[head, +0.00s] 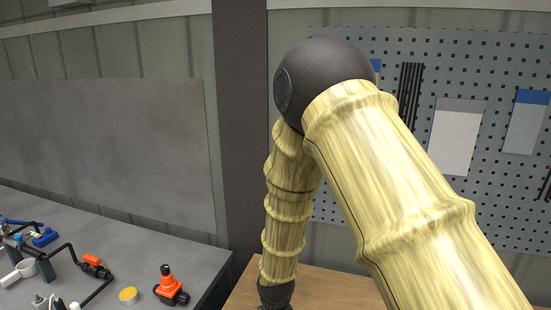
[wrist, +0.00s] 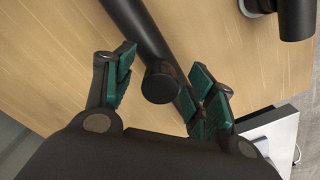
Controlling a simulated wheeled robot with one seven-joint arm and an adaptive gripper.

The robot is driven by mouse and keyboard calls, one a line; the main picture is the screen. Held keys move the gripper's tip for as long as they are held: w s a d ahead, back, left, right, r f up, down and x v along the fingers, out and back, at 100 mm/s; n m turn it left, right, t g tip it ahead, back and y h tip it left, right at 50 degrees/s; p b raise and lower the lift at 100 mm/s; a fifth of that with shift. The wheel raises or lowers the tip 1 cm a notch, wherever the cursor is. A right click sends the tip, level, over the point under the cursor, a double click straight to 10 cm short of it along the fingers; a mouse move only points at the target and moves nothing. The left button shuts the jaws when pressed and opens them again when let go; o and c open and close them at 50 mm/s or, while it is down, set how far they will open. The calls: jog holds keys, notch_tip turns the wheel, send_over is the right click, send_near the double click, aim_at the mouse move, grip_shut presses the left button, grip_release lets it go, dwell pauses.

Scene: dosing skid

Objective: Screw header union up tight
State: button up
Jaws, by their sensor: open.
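I cannot pick out the header union with certainty in either view. In the wrist view, my gripper (wrist: 163,68) is open, its green-padded fingers spread apart. A dark tube (wrist: 133,22) runs from the top edge down between the fingers, with a round stub end (wrist: 161,84) facing the camera. Neither finger is clearly closed on it, and contact cannot be told. In the head view, my arm fills the middle and right, and the gripper is out of sight. Black pipework (head: 64,249) with an orange-and-black fitting (head: 94,266) stands on the grey bench at left.
An orange-handled valve (head: 171,287) and a yellow disc (head: 128,296) are on the grey bench (head: 150,245). A wooden surface (wrist: 50,60) lies beneath my gripper. A dark cylinder (wrist: 297,18) is at its upper right, a pale box (wrist: 275,132) at lower right. A pegboard (head: 480,80) stands behind.

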jog(key=shift+r+p, duration=2.55)
jog(key=shift+r, duration=0.9)
